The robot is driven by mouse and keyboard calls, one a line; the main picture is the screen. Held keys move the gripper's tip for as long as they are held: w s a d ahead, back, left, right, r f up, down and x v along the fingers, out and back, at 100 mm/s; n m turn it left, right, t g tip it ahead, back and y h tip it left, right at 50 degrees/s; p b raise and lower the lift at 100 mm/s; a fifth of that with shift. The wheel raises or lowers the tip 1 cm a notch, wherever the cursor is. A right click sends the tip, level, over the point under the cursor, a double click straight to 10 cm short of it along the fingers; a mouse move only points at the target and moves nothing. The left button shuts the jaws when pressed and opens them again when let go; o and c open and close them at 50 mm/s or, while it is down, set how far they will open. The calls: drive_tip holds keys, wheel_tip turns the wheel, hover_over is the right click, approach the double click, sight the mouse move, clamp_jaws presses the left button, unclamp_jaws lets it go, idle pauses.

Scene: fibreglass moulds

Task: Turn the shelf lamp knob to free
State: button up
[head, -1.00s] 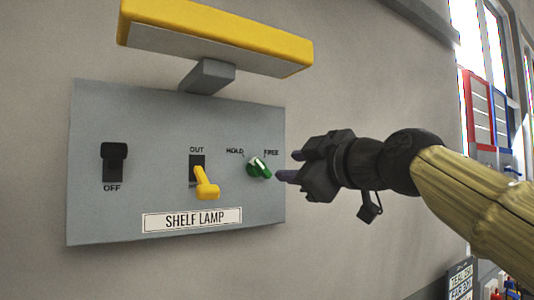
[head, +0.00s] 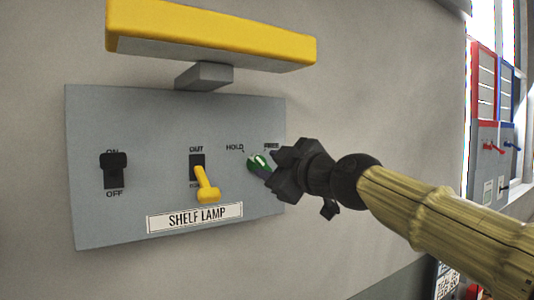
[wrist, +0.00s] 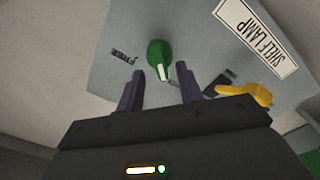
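The green knob (head: 257,163) is on the right of the grey shelf lamp panel (head: 135,225), below the HOLD (head: 235,148) and FREE labels. It has a white mark; I cannot tell for sure which label the mark faces. In the wrist view the knob (wrist: 158,52) lies just beyond and between my fingertips, with the FREE label (wrist: 123,56) to its left. My gripper (wrist: 160,70) is open and empty, with a finger on either side of the line to the knob. In the head view my gripper (head: 268,170) partly covers the knob and the FREE label.
A yellow lever (head: 206,184) points down left of the knob. A black ON/OFF switch (head: 114,165) is at the panel's left. A yellow lamp hood (head: 210,38) juts out above the panel. Bare wall surrounds it.

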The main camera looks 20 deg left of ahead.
drive_tip(key=shift+p+x, duration=0.8)
drive_tip(key=shift+x, duration=0.2)
drive_tip(key=shift+f, duration=0.1)
clamp_jaws()
